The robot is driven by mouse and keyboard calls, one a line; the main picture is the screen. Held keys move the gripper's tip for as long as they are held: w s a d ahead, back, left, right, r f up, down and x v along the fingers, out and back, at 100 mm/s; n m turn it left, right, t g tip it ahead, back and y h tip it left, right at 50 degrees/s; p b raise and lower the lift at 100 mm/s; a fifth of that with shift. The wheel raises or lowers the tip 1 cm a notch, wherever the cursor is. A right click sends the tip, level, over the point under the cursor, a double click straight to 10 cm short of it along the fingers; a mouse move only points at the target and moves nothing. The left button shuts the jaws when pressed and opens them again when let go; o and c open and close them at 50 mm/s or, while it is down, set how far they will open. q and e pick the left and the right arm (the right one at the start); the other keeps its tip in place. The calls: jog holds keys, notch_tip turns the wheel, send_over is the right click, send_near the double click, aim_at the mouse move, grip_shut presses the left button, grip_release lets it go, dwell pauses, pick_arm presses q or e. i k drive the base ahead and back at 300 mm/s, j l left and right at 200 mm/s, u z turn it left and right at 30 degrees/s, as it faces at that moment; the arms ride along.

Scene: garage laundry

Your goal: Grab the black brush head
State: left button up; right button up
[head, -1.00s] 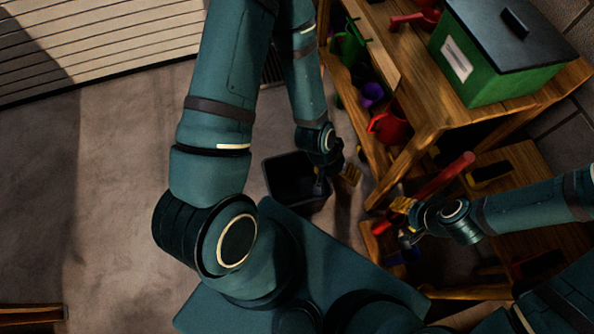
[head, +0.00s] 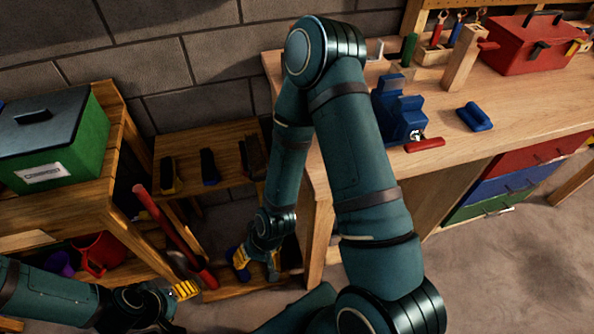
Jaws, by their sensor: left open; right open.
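Three dark-topped brush heads lie in a row on the wooden shelf at the wall: one with a yellow edge (head: 168,175), one with a blue edge (head: 208,167) and an all-dark, brownish one (head: 253,158) at the right, partly beside my arm. The last looks most like the black brush head, but shadow makes its colour uncertain. My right gripper (head: 266,268) is open, pointing down in front of this shelf, below the brush heads and apart from them. My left gripper (head: 178,318) is open at the lower left, near the floor, its fingers partly unclear.
A red pole (head: 172,232) leans between my grippers. A green box (head: 50,140) stands on the left bench, with a red watering can (head: 98,254) below. A workbench (head: 480,110) with a blue vise (head: 398,112) fills the right. Dark floor is clear at right.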

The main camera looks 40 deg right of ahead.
aim_at(257, 165)
jog(key=k+z, duration=0.15)
jog(key=z, duration=0.15)
jog(key=k+l+z, duration=0.1)
jog(key=z, duration=0.25)
jog(key=j+z, duration=0.1)
jog(key=z, duration=0.25)
jog(key=k, duration=0.05)
